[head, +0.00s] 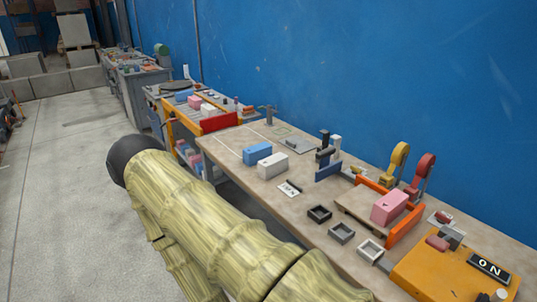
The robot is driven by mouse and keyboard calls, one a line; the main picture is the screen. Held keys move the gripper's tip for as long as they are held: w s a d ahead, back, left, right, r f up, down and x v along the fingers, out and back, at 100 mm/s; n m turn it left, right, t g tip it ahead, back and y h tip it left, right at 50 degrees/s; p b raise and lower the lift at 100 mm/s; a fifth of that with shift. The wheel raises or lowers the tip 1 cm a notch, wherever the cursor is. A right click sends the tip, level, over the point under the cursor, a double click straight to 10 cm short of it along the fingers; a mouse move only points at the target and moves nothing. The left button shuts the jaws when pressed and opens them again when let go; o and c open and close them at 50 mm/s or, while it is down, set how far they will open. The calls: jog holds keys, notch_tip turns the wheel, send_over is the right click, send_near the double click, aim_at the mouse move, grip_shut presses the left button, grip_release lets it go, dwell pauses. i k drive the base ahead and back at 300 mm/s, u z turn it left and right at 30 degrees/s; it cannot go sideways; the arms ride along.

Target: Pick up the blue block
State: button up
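A white label card (289,190) and several small square frames (342,233) lie nearer on the bench. A pink block (388,207) sits by an orange rail. A grey plate (299,146) and dark upright posts stand right of the blocks. The blue wall (370,70) runs behind.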

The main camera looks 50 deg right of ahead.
aim_at(253, 154)
jog(key=k, duration=0.45)
jog(key=z, duration=1.15)
jog(key=i, duration=0.4)
